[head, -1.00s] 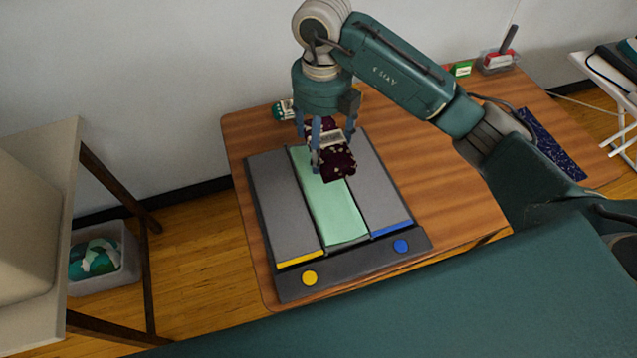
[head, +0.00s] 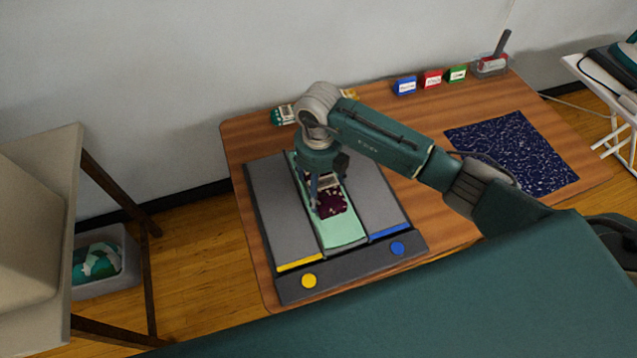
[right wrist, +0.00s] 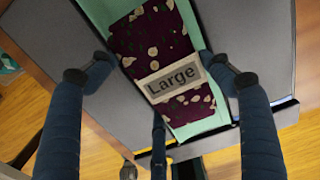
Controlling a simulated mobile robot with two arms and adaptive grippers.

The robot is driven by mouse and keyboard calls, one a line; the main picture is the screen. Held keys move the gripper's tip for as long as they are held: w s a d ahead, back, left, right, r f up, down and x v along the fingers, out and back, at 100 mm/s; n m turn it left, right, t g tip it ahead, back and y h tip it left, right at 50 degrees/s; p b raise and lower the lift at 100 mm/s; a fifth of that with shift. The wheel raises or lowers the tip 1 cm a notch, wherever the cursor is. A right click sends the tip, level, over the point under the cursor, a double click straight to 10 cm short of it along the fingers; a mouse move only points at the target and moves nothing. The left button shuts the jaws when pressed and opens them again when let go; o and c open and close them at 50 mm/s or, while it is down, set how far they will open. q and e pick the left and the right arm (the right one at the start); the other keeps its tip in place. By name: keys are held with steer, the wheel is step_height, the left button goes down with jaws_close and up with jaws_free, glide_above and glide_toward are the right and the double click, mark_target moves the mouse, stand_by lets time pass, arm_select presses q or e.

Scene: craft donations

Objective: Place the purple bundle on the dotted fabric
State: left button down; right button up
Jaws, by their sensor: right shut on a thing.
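The purple bundle (head: 332,204) is dark maroon-purple with pale dots. In the right wrist view the bundle (right wrist: 165,62) has a pale band reading "Large". My right gripper (head: 325,203) points down and is shut on the bundle, with its fingers around the sides. The bundle is over the mint middle strip (head: 341,233) of a grey board; I cannot tell whether it touches the strip. A dark blue fabric with white specks (head: 512,150) lies flat on the right side of the table. My left gripper is not in view.
The grey board (head: 272,200) has a yellow button (head: 308,281) and a blue button (head: 397,248). Blue, red and green blocks (head: 432,80) and a grey holder (head: 490,66) stand along the back edge. Bare wood lies between board and speckled fabric.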

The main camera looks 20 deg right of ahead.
steer(key=shift+s+f+b, duration=0.15)
steer(key=shift+f+b, duration=0.3)
steer(key=shift+s+f, duration=0.1)
steer(key=shift+f, duration=0.2)
steer(key=shift+c, duration=1.1)
steer(key=o, duration=1.5)
steer(key=shift+w, duration=0.2)
steer(key=shift+r, duration=0.25)
step_height(320, 180, up, 13)
steer(key=shift+r+b, duration=0.1)
steer(key=shift+b, duration=0.3)
